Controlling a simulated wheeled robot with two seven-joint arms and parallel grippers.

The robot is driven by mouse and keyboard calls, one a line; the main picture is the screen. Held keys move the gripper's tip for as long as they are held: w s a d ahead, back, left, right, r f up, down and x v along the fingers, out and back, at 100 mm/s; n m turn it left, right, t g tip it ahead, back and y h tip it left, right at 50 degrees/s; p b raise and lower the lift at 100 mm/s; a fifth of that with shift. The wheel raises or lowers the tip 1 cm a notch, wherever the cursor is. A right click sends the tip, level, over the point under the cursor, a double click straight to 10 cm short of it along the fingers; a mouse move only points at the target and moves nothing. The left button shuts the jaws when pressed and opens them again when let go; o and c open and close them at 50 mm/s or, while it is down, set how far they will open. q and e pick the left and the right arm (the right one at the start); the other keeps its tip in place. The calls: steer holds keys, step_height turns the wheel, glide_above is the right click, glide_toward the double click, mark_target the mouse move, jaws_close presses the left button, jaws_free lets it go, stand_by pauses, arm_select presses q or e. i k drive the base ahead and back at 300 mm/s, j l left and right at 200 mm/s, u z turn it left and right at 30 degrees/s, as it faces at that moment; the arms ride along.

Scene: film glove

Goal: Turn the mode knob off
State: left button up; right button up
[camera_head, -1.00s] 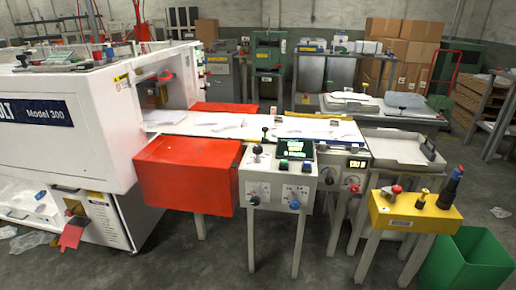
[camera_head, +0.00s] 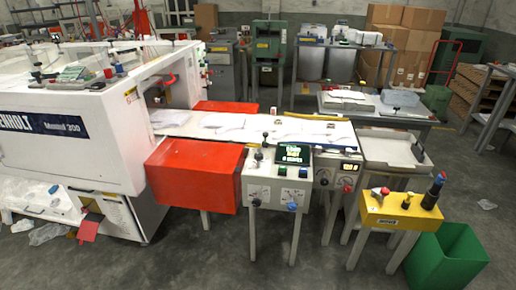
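A white control panel (camera_head: 275,186) on legs stands at the centre of the head view. Its sloped front carries a black knob (camera_head: 256,203) at left and a blue knob (camera_head: 292,206) at right, each below a dial-like marking. A lit screen (camera_head: 293,154) with green and yellow text, a black ball-topped lever and small buttons are on its top. Another white panel to its right has a red knob (camera_head: 347,189) below a small lit display (camera_head: 350,167). Lettering is too small to tell which knob is the mode knob. Neither gripper is in view.
A red box (camera_head: 195,175) and the white Model 300 machine (camera_head: 75,150) stand left of the panel. A yellow button box (camera_head: 400,211) on legs and a green bin (camera_head: 446,258) stand at right. The grey floor in front of the panel is clear.

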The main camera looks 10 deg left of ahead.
mark_target(258, 156)
steer(key=i+j, duration=0.45)
steer(key=i, duration=0.2)
steer(key=i+j, duration=0.5)
steer(key=i, duration=0.15)
steer(key=i+j, duration=0.45)
steer(key=i, duration=0.15)
steer(key=i+l+z, duration=0.05)
